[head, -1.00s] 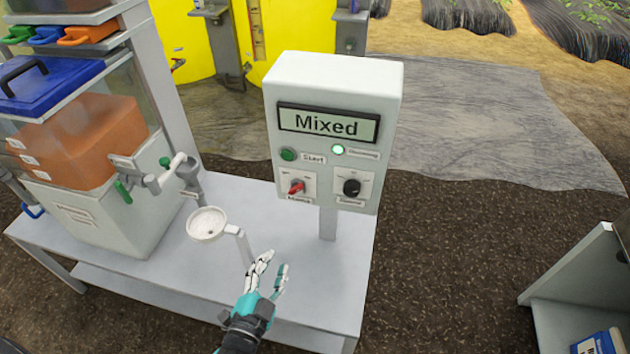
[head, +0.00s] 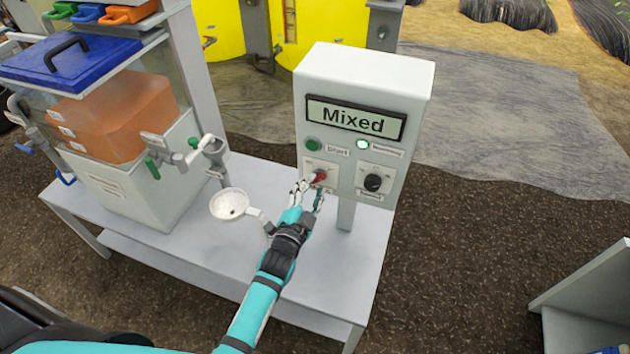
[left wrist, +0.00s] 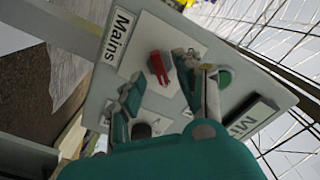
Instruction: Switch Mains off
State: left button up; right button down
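The control box (head: 360,105) stands on a post at the table's right end; its display reads "Mixed". The red Mains knob (head: 320,175) sits on its lower left; in the left wrist view the red knob (left wrist: 160,68) shows beside the "Mains" label (left wrist: 118,38). My left gripper (head: 309,192) is right in front of the knob, fingers apart on either side of it. In the left wrist view my left gripper (left wrist: 165,95) is open, with the knob just beyond the fingertips; contact cannot be told. My right gripper is not in view.
A green Start button (head: 313,145), a lit indicator (head: 362,144) and a black knob (head: 373,182) are close by on the panel. A white funnel cup (head: 229,205) is left of my left arm. A tank with orange liquid (head: 120,115) stands at left.

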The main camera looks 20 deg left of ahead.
pick_arm(q)
jog(key=shift+w, duration=1.1)
grip_shut()
